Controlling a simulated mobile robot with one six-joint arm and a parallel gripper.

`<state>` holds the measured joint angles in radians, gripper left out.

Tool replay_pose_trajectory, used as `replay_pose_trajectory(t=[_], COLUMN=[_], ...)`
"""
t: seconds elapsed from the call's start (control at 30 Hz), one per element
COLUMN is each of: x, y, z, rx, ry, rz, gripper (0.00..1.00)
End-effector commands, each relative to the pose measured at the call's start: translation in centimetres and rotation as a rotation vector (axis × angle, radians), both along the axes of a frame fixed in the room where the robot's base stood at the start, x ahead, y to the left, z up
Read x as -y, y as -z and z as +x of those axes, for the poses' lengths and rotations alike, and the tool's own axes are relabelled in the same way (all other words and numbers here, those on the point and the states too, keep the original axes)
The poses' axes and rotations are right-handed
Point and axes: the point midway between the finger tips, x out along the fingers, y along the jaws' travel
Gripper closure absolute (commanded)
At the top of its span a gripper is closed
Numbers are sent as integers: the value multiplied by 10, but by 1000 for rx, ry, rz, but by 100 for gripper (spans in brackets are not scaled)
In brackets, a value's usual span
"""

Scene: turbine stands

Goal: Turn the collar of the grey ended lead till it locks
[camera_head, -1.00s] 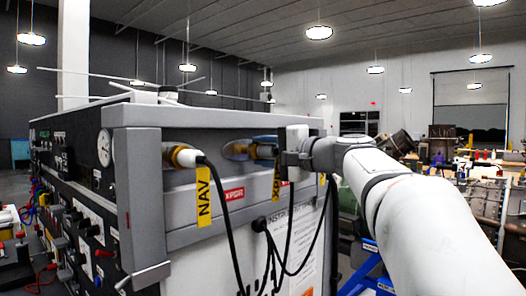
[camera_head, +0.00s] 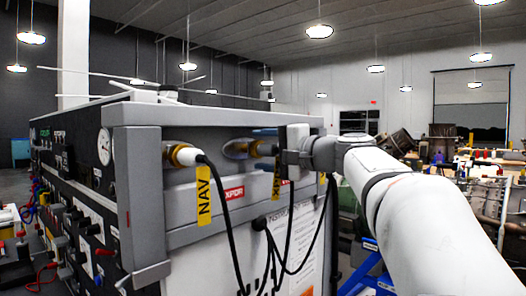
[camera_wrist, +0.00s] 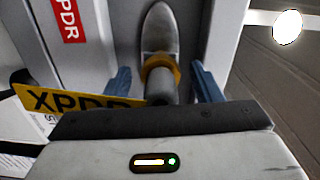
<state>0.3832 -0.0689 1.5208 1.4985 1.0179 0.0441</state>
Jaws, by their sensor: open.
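The grey ended lead (camera_wrist: 160,92) is plugged into a rounded metal socket (camera_wrist: 159,30) on the panel, with a gold collar (camera_wrist: 160,72) around the joint. The collar also shows in the head view (camera_head: 256,149), beside my gripper. A yellow XPDR tag (camera_wrist: 75,103) hangs by this lead. My gripper (camera_wrist: 164,84) is open, its blue fingers standing on either side of the collar with a gap visible on both sides. In the head view my gripper (camera_head: 266,139) partly hides the lead's end.
Left of it, a second lead with a white end (camera_head: 187,156) and a yellow NAV tag (camera_head: 204,196) sits in its own gold-collared socket. A red XPDR label (camera_head: 234,193) is on the panel. Black cables hang below. The grey cabinet frame (camera_head: 215,116) borders the recess above.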

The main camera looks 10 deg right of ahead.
Motion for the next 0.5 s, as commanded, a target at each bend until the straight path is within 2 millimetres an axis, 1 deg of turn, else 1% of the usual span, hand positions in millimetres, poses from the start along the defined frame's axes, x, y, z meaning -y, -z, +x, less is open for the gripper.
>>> replay_pose_trajectory(t=[0.13,0.3,0.5], x=[8,26,41], y=[1,1,1], z=[-10,-34,-56], rx=[2,2,0], ry=[4,5,4], rz=[0,-1,0], gripper=[41,41,41])
